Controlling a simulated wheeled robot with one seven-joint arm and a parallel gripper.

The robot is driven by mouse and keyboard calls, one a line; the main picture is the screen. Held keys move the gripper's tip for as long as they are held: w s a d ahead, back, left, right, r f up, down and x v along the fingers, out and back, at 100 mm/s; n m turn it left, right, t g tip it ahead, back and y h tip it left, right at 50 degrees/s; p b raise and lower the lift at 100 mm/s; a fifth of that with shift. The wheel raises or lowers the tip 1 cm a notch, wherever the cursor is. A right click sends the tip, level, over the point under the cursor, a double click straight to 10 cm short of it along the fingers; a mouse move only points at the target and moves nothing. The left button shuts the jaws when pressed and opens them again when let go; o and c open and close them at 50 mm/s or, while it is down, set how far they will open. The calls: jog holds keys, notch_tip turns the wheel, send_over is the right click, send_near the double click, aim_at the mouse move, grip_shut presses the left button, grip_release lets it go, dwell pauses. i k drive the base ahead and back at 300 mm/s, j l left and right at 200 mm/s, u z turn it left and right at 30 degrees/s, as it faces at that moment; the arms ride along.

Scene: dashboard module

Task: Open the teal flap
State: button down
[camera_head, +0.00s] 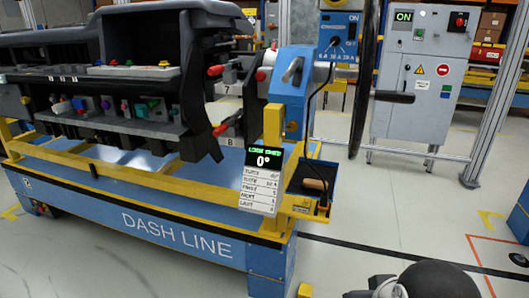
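The dashboard module (115,45) is dark and is mounted on a blue and yellow stand at the left. A row of small coloured parts sits along its lower ledge. A dark rounded part of my arm shows at the bottom right edge, well away from the module. My gripper's fingers cannot be made out.
The blue base (180,232) marked DASH LINE has yellow rails. A display card (262,182) reading 0° and a small black tray (311,182) stand at its right end. A grey control cabinet (420,85) stands behind.

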aim_at(141, 110)
jog(key=u, duration=1.35)
